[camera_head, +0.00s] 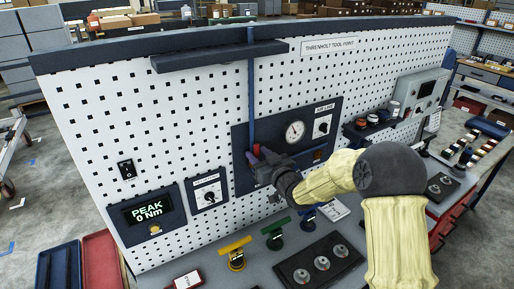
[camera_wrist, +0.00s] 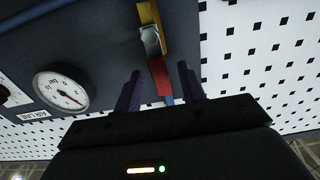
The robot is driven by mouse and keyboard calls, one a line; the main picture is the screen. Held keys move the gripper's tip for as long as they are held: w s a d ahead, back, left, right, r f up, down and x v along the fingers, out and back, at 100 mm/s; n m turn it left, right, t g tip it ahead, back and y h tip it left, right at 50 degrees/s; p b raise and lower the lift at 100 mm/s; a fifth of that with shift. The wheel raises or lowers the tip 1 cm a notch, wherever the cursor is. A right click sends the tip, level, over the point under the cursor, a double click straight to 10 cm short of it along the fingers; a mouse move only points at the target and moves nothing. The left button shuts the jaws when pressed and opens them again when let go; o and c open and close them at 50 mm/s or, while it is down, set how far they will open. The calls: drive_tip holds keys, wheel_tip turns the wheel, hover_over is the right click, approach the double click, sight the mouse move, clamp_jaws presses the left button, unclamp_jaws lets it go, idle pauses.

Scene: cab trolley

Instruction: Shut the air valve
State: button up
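The air valve has a red lever (camera_wrist: 160,78) and a metal body (camera_wrist: 152,40) with a yellow part above it in the wrist view. It is mounted on the dark AIR LINE panel (camera_head: 300,152), by the blue vertical pipe (camera_head: 250,95). My gripper (camera_wrist: 159,86) is open, with one finger on each side of the red lever's line and visible gaps to both. I cannot tell whether the lever lies fully between the fingertips in depth. In the head view, my gripper (camera_head: 258,163) is at the panel's left part and hides most of the valve; a bit of red (camera_head: 266,151) shows.
A round pressure gauge (camera_head: 295,131) and a knob (camera_head: 322,126) share the panel. A knob box (camera_head: 207,191) and the PEAK display (camera_head: 148,211) are to the left. Yellow (camera_head: 235,250) and green (camera_head: 275,230) T-handled tools stand on the bench below.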

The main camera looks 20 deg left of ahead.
drive_tip(key=shift+x, duration=0.85)
clamp_jaws()
drive_tip(key=shift+a, duration=0.1)
